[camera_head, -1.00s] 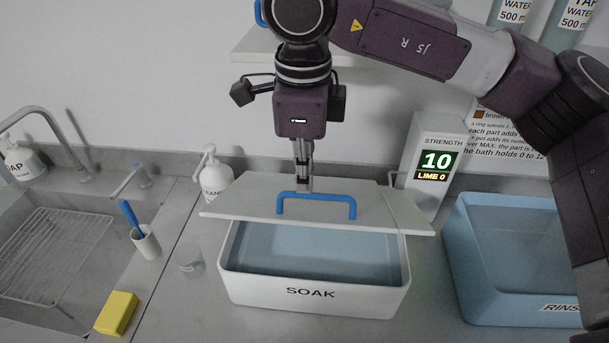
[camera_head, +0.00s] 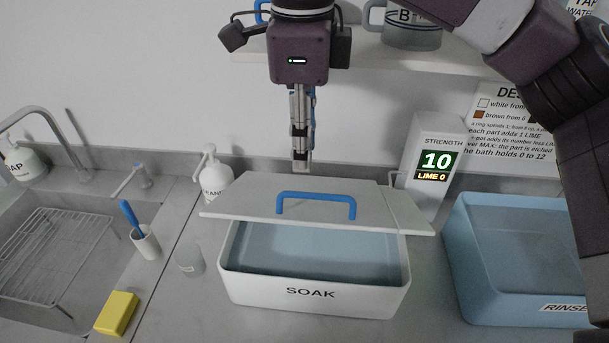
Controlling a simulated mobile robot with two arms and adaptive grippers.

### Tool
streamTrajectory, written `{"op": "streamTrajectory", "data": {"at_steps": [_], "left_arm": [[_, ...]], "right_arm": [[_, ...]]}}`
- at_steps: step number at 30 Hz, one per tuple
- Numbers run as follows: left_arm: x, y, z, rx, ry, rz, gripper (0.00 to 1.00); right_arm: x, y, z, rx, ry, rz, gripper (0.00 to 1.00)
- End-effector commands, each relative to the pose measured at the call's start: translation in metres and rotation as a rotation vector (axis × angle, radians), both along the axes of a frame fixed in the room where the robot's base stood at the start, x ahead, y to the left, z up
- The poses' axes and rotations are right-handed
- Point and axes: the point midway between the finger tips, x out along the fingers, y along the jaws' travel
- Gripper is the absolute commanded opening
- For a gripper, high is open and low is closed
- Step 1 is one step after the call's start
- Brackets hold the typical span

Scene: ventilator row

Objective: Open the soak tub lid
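The soak tub (camera_head: 250,287) is a white box marked SOAK, holding bluish liquid. Its white lid (camera_head: 240,203) lies across the back of the tub, pushed rearward, and the front part of the tub is uncovered. The blue lid handle (camera_head: 316,196) stands on the lid. My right gripper (camera_head: 301,165) points down above and behind the handle, apart from it, with nothing seen in it. Its fingers line up from this view, so their gap does not show. My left gripper is not in view.
A strength display (camera_head: 436,160) reading 10 and LIME 0 stands behind right of the tub. A blue rinse tub (camera_head: 470,290) is on the right. A pump bottle (camera_head: 215,178), clear cup (camera_head: 190,261), brush holder (camera_head: 146,242) and yellow sponge (camera_head: 117,313) are left. A shelf (camera_head: 440,65) is above.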

Motion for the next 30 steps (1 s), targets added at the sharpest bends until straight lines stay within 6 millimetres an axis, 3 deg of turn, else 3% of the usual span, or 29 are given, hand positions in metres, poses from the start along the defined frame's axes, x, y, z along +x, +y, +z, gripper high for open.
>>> {"op": "streamTrajectory", "data": {"at_steps": [3, 9, 30], "left_arm": [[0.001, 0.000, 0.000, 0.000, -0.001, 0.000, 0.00], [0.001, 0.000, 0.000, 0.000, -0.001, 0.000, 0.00], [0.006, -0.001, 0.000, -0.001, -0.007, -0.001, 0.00]], "right_arm": [[-0.002, 0.001, 0.024, 0.002, -0.001, 0.000, 0.26], [-0.003, 0.001, 0.046, 0.000, 0.000, 0.000, 0.26], [-0.004, 0.001, 0.050, 0.000, 0.001, 0.000, 0.26]]}}
